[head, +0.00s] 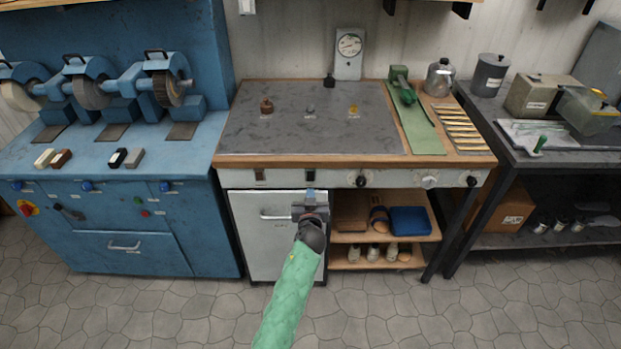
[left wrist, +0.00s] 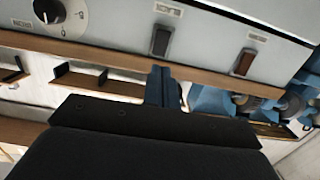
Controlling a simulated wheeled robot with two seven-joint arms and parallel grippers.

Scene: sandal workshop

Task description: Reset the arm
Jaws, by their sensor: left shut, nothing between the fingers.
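My left gripper (head: 310,196) is in front of the workbench's white cabinet door (head: 268,236), a little below the front panel. Its green-sleeved arm comes up from the bottom of the head view. In the left wrist view the gripper's blue fingers (left wrist: 163,86) are together, with nothing between them. That view also shows a panel with a dial (left wrist: 47,10), a black switch (left wrist: 161,40) and a brown switch (left wrist: 244,62). My right gripper is not in view.
The workbench (head: 230,132) carries small items, a green tool (head: 402,88) and a gauge (head: 349,48). Blue grinding machines (head: 168,80) stand at left. A dark table (head: 500,135) with containers stands at right. Open shelves (head: 352,236) hold shoes and a blue item. The tiled floor in front is clear.

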